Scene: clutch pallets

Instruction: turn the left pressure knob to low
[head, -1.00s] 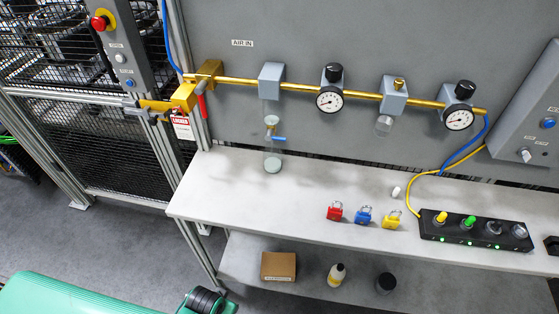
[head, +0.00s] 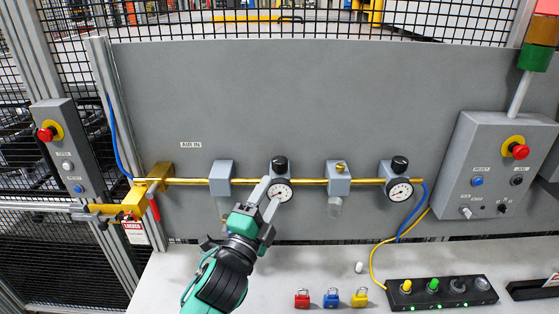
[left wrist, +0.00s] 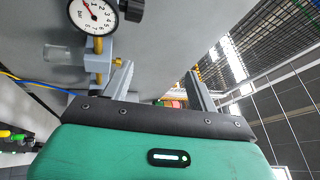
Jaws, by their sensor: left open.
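The left pressure knob (head: 280,162) is black and sits on top of the left regulator, above its round white gauge (head: 280,191) on the brass pipe. My left gripper (head: 269,194) is open and empty, with its fingers pointing up at the panel. In the head view its tips overlap the left edge of the gauge, just below and left of the knob; contact cannot be told. My right gripper is not in view.
A grey block (head: 221,178) is left of the regulator, and one with a clear bowl (head: 338,180) is right of it. Red, blue and yellow padlocks (head: 331,299) and a black button strip (head: 442,293) lie on the bench. A grey control box (head: 492,165) is at right.

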